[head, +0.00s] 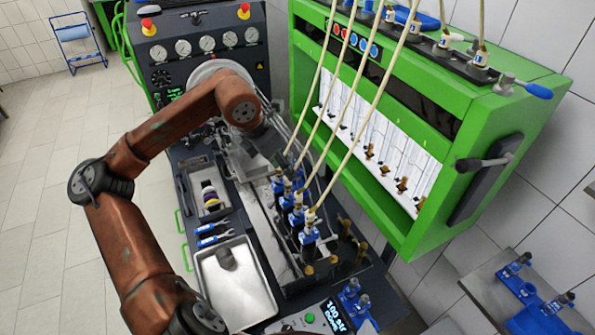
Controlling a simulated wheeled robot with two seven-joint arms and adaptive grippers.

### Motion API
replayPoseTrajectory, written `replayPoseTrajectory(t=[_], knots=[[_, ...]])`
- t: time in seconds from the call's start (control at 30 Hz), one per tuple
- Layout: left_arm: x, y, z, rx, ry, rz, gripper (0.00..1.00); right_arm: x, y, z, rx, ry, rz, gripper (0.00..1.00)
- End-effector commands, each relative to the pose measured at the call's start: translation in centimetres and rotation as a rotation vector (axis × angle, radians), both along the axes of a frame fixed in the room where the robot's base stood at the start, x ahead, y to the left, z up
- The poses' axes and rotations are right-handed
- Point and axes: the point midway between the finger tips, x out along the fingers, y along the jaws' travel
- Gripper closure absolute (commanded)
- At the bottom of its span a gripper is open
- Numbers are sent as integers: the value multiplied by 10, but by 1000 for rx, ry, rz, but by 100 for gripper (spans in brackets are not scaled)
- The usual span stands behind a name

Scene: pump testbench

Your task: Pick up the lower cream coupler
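Cream hoses run down from the green cabinet (440,110) to a row of blue fittings on the bench. Small cream couplers show at their lower ends. The nearest cream coupler (309,215) sits upright on top of a blue fitting (309,236); others stand in line behind it. My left arm reaches in from the bottom left and arches over the bench. My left gripper (272,150) is a dark shape behind the row, close to the farthest hoses. Its fingers are small and partly blend with the dark bench, so their opening is unclear. My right gripper is out of view.
A gauge panel (208,48) stands behind. The slanting hoses crowd the space above the fittings.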

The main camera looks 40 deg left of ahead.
Motion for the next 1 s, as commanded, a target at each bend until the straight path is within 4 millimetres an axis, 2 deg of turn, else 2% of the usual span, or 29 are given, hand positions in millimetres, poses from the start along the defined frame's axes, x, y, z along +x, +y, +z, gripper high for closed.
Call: replayPoseTrajectory(t=[0.2, 0.3, 0.4, 0.5, 0.7, 0.83, 1.0], knots=[[7, -1, -21, -3, 3, 1, 62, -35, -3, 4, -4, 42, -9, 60], [11, 0, -33, -5, 5, 1, 62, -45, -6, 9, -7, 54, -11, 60], [17, 0, -47, -7, 5, 0, 62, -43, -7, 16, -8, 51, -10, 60], [22, -1, -59, -6, 3, 0, 62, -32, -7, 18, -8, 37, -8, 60], [26, -2, -67, -4, 1, -1, 62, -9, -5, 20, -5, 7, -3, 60], [26, -2, -67, -4, 1, -1, 62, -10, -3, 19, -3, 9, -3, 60], [26, -1, -67, -4, 1, -1, 74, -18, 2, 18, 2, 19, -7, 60]])
